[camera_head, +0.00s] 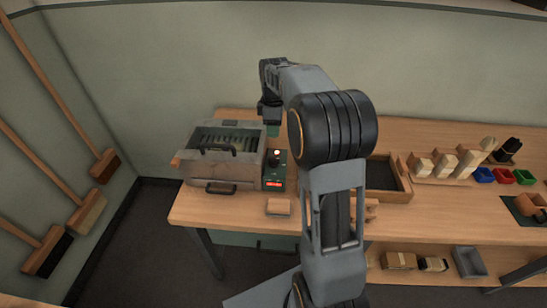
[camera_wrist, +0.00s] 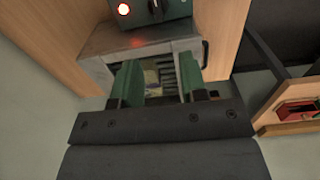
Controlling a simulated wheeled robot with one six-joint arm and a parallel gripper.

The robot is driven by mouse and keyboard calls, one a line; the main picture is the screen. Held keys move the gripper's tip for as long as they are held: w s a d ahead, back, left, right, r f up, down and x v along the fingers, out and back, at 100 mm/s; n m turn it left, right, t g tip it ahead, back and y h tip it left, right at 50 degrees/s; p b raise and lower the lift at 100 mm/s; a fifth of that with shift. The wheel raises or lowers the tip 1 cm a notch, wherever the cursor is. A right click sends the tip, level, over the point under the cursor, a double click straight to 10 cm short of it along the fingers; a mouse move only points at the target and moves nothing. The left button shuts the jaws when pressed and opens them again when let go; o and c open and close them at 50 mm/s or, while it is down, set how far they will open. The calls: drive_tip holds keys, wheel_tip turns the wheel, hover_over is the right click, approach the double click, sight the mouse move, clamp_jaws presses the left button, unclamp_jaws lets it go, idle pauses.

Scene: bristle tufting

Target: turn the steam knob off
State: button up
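The dark green control box (camera_head: 275,172) stands against the right side of the metal steamer (camera_head: 230,175) on the bench. A red lamp glows on it, and a lit red display shows on its front in the head view. In the wrist view the control box (camera_wrist: 180,12) is at the top edge, with a black knob (camera_wrist: 157,7) beside the lamp; the knob is partly cut off, so its setting is unclear. My gripper (camera_wrist: 160,82) has its green fingers apart, with the steamer's slatted opening seen between them. In the head view my gripper (camera_head: 272,130) is behind the control box, apart from the knob.
The steamer has a dark handle on top and another on its front. A small wooden block (camera_head: 279,207) lies in front of the control box. A dark tray (camera_head: 382,175), brush blocks and coloured bins (camera_head: 503,176) stand to the right. Brooms lean on the left wall.

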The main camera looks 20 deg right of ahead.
sight(274, 158)
drive_tip(key=f, duration=1.4)
drive_tip(key=shift+w+d, duration=0.1)
drive_tip(key=shift+w, duration=0.15)
clamp_jaws()
